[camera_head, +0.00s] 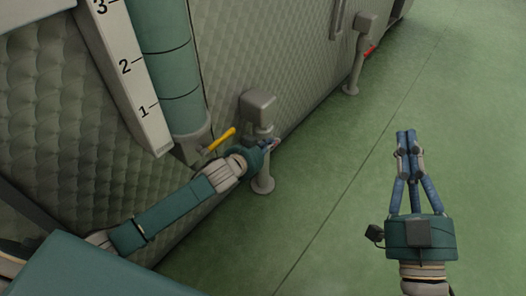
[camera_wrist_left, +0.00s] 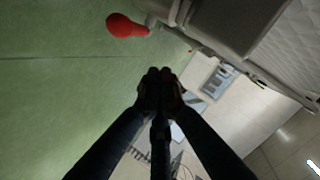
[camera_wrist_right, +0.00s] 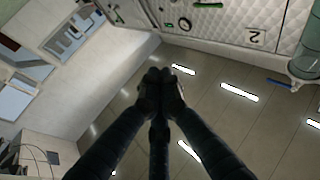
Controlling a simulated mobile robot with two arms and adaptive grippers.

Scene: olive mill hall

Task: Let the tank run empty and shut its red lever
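A red lever (camera_head: 370,50) shows small on the far post by the quilted tank wall (camera_head: 60,110). A red handle (camera_wrist_left: 127,26) shows large in the left wrist view, left of a grey housing; I cannot tell which post it belongs to. A yellow lever (camera_head: 220,139) sticks out at the foot of the teal sight tube (camera_head: 165,60), whose liquid level I cannot read. My left gripper (camera_head: 274,143) is beside the near post, fingers together, apart from the red handle. My right gripper (camera_head: 406,136) is shut and empty over the floor.
The near post (camera_head: 263,175) carries a grey box (camera_head: 258,106) close to my left wrist. A white numbered scale (camera_head: 128,75) runs along the sight tube. Green floor (camera_head: 330,200) is clear to the right of the wall.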

